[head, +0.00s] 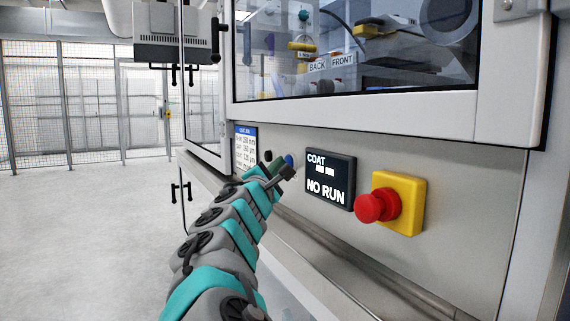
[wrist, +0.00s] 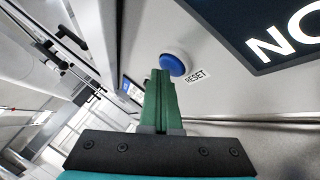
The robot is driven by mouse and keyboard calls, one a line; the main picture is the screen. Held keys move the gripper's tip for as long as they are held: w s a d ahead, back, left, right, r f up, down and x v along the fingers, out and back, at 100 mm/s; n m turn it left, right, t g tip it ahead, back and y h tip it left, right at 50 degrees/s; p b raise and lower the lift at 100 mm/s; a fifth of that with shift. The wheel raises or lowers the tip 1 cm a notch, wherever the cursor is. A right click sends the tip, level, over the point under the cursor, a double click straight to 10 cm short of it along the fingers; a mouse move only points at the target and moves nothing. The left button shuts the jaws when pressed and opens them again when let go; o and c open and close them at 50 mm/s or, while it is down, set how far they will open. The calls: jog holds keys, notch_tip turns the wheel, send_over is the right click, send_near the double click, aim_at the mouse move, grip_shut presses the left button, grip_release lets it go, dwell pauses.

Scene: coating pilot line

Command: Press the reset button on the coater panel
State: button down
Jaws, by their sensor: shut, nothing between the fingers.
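The blue reset button (wrist: 173,65) is round and stands out from the pale coater panel (wrist: 235,95) in the wrist view, with a "RESET" label (wrist: 195,76) beside it. In the head view the button (head: 289,160) shows as a small blue spot just above the end of my arm. My gripper (wrist: 160,74) has green fingers that are shut and empty. Their tips appear just left of and below the button in the wrist view. I cannot tell whether they touch it. In the head view my gripper (head: 277,168) is in front of the panel, left of the display.
A black display (head: 330,181) reads "COAT" and "NO RUN". A red emergency button (head: 378,205) on a yellow box (head: 410,200) projects to its right. A printed card (head: 245,150) is at the left. A windowed cabinet frame (head: 350,112) is above, and a ledge (head: 350,262) runs below. Open floor (head: 80,230) lies left.

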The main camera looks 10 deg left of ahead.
jog(key=shift+s+a+p, duration=0.3)
jog(key=shift+s+a, duration=0.2)
jog(key=shift+a, duration=0.1)
jog(key=shift+a, duration=0.1)
jog(key=s+a+p, duration=0.1)
jog(key=a, duration=0.1)
jog(key=s+a+p, duration=0.1)
jog(key=s, duration=0.1)
jog(key=shift+a, duration=0.4)
dwell(0.5)
